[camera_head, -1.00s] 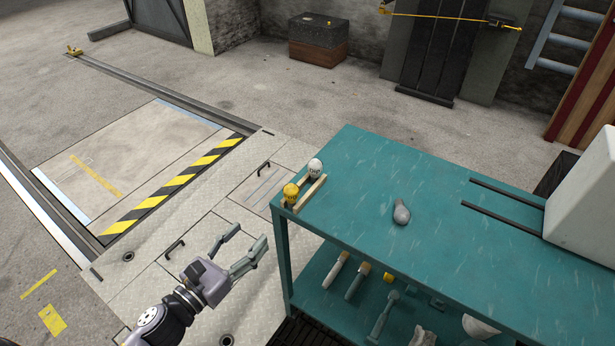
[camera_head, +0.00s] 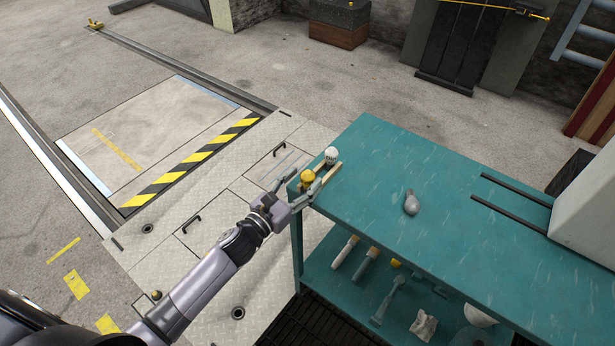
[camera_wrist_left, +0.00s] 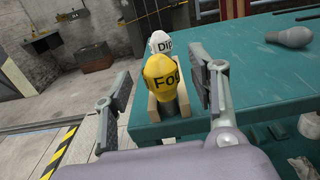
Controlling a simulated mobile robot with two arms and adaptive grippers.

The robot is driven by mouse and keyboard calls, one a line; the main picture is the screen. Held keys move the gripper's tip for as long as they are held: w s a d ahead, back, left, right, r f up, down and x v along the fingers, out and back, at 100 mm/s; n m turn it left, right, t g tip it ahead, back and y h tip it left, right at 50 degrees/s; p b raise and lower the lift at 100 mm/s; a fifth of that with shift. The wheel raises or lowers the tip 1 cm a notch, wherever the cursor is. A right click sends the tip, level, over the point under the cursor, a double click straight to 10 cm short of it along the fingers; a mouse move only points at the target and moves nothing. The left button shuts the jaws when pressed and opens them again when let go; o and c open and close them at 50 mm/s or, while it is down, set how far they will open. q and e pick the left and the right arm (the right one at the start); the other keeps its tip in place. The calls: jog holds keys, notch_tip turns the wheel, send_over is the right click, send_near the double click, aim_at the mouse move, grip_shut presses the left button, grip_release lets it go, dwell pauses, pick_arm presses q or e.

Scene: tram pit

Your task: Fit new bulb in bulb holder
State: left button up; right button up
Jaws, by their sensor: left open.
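A yellow bulb (camera_head: 307,175) marked "Fog" in the left wrist view (camera_wrist_left: 162,82) stands in a wooden rack (camera_head: 328,176) at the near left corner of the teal bench. A white bulb (camera_head: 331,155) marked "DIP" stands behind it in the same rack. A grey bulb (camera_head: 411,203) lies loose on the bench; it also shows in the left wrist view (camera_wrist_left: 290,37). My left gripper (camera_head: 303,184) is open at the rack, its fingers on either side of the yellow bulb, not closed on it. I cannot make out a bulb holder. My right gripper is out of view.
The teal bench (camera_head: 450,225) has clear top around the grey bulb. Two dark rails (camera_head: 515,200) and a pale box (camera_head: 590,205) are at its right. Several tools lie on the lower shelf (camera_head: 345,285). A striped floor edge (camera_head: 195,165) borders the pit area at left.

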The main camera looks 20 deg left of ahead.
aim_at(303, 181)
pick_arm(q)
jog(key=x, duration=0.3)
jog(key=shift+w, duration=0.15)
jog(key=shift+c, duration=0.4)
jog(key=c, duration=1.1)
